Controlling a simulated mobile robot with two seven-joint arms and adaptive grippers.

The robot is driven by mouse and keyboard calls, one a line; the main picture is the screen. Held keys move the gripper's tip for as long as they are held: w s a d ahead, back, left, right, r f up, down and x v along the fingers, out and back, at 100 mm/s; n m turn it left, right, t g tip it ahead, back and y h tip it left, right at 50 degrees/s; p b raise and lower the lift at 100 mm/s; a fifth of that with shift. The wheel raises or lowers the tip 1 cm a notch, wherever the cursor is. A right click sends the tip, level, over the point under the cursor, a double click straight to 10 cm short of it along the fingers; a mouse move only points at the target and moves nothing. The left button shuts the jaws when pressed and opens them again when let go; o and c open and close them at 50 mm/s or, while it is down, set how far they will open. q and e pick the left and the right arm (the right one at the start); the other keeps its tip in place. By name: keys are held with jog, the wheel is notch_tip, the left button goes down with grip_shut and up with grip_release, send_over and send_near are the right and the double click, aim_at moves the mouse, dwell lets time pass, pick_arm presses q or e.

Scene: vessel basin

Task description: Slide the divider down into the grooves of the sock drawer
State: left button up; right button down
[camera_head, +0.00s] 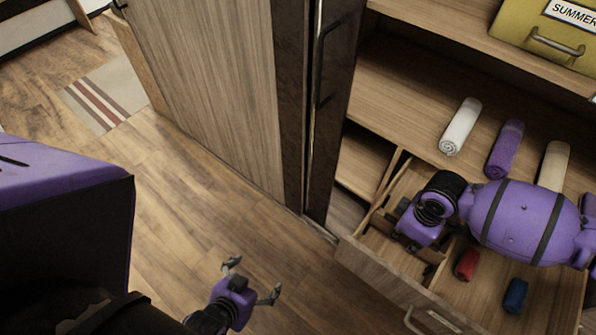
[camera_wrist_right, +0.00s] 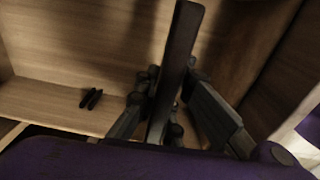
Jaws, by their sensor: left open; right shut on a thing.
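The divider (camera_wrist_right: 178,60) is a dark, narrow board, seen nearly edge-on in the right wrist view. My right gripper (camera_wrist_right: 160,118) is shut on it, with a finger on each side. In the head view my right gripper (camera_head: 420,240) is over the left part of the open sock drawer (camera_head: 385,277), and my own wrist hides most of the divider. I cannot tell whether the divider touches the grooves. Two short dark strips (camera_wrist_right: 91,98) show side by side against the drawer's wood. My left gripper (camera_head: 254,278) is open and empty above the floor, left of the drawer.
A red roll (camera_head: 466,264) and a blue roll (camera_head: 516,295) lie in the drawer. White (camera_head: 460,126), purple (camera_head: 505,148) and beige (camera_head: 554,165) rolls lie on the shelf above. A cabinet door (camera_head: 215,90) stands at the left. A yellow box (camera_head: 545,35) sits higher up.

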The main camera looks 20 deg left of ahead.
aim_at(395, 251)
pick_arm(q)
jog(key=shift+w+a+r, duration=0.15)
jog(key=shift+w+r, duration=0.15)
jog(key=shift+d+f, duration=0.1)
jog(key=shift+d, duration=0.15)
pick_arm(e)
jog(key=shift+f, duration=0.25)
pick_arm(q)
jog(key=shift+s+a+f, duration=0.25)
jog(key=shift+s+f, duration=0.2)
pick_arm(e)
jog(key=shift+f, duration=0.85)
pick_arm(q)
jog(key=shift+s+d+f+b, duration=0.25)
jog(key=shift+s+f+b, duration=0.15)
jog(key=shift+f+b, duration=0.05)
pick_arm(e)
jog(key=shift+f, duration=0.95)
pick_arm(q)
jog(key=shift+s+a+f, duration=0.1)
jog(key=shift+s+f, duration=0.15)
pick_arm(e)
jog(key=shift+f, duration=0.4)
pick_arm(q)
jog(key=shift+s+a+f+g, duration=0.15)
jog(key=shift+s+g, duration=0.1)
jog(key=shift+g, duration=0.05)
pick_arm(e)
jog(key=shift+f, duration=0.3)
